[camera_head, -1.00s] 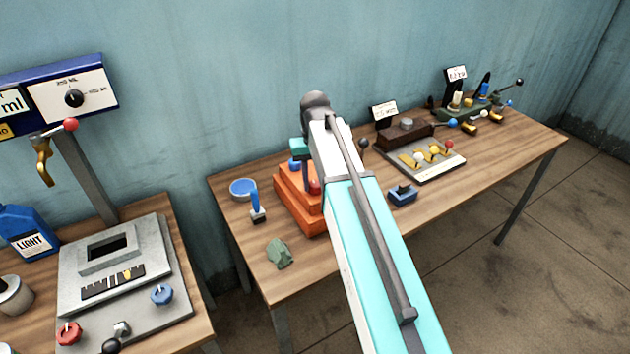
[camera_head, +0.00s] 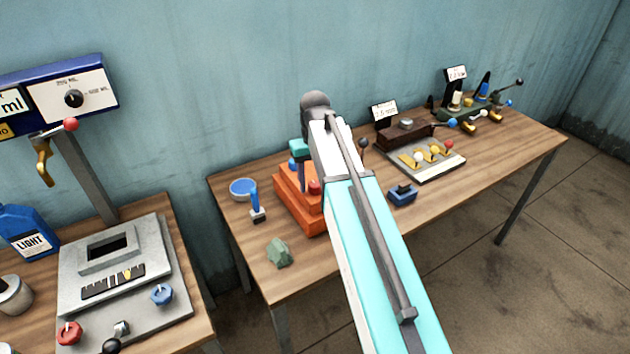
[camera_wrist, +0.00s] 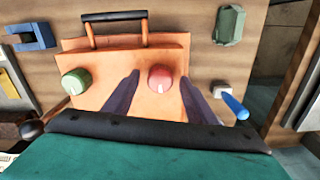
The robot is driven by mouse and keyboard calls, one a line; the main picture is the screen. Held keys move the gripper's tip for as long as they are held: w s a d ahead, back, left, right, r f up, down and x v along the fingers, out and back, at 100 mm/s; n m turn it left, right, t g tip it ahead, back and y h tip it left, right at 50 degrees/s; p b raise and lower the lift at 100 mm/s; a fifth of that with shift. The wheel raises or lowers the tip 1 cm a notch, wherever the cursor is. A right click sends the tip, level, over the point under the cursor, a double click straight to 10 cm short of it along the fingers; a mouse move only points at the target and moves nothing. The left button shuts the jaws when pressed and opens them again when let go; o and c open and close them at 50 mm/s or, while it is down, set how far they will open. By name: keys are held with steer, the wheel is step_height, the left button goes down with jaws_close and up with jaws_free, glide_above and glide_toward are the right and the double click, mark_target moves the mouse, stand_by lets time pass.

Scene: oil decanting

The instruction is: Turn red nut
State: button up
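The red nut (camera_wrist: 161,77) is a round knob with a pale mark, on the orange stepped block (camera_wrist: 150,52). In the head view the red nut (camera_head: 315,187) shows just left of my arm, on the orange block (camera_head: 296,205). My gripper (camera_wrist: 159,80) is open, pointing at the block, with one dark finger on each side of the red nut. A gap shows on both sides of the nut. I cannot tell how far the fingertips are above the block. A green nut (camera_wrist: 76,81) sits on the same block, left of the fingers.
A dark handle (camera_wrist: 114,17) stands at the block's edge. A blue-handled tool (camera_head: 256,206), a blue dish (camera_head: 243,187), a green lump (camera_head: 279,253) and a blue block (camera_head: 402,195) lie around it. The left bench carries a grey panel (camera_head: 75,268) with knobs.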

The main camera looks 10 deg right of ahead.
mark_target(315, 183)
steer(key=shift+r, duration=0.1)
step_height(315, 183, up, 14)
steer(key=p, duration=0.7)
steer(key=shift+f, duration=0.2)
stand_by(0.3)
stand_by(0.6)
